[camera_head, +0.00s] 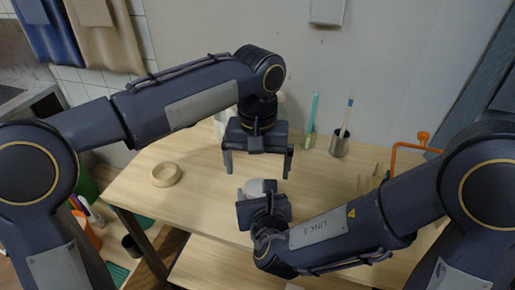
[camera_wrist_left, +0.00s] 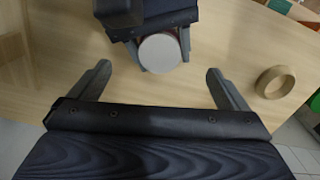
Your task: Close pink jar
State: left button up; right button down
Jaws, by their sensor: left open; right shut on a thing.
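My left gripper (camera_head: 257,165) is open and empty above the table, pointing down. In the left wrist view its two fingers (camera_wrist_left: 158,85) stand wide apart, with a round pale lid or jar top (camera_wrist_left: 160,53) beyond them. My right gripper (camera_head: 263,192) is shut on that round object, which shows in the head view as a pale dome (camera_head: 259,187) mostly hidden behind the gripper. A reddish edge shows under the pale disc in the wrist view. I cannot tell whether the disc is a lid on the jar or the jar's own top.
A wooden ring (camera_head: 166,174) lies on the left of the wooden table (camera_head: 150,200). A cup with a brush (camera_head: 340,143) and a glass with a teal stick (camera_head: 309,138) stand at the back. An orange metal frame (camera_head: 410,147) is at the right. The table's left part is mostly clear.

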aim_at(258, 185)
pick_arm(q)
notch_tip(258, 185, up, 11)
jog(key=shift+w+r, duration=0.15)
jog(key=shift+r, duration=0.05)
dwell(0.3)
pick_arm(e)
jog(key=shift+c, duration=2)
grip_release()
jog(key=shift+s, duration=0.1)
pick_arm(q)
jog(key=shift+r+p, duration=0.25)
jog(key=shift+p, duration=0.05)
pick_arm(e)
jog(key=v, duration=0.7)
jog(key=shift+s+d+r, duration=0.1)
jog(key=shift+s+r, duration=0.05)
jog(key=shift+s, duration=0.15)
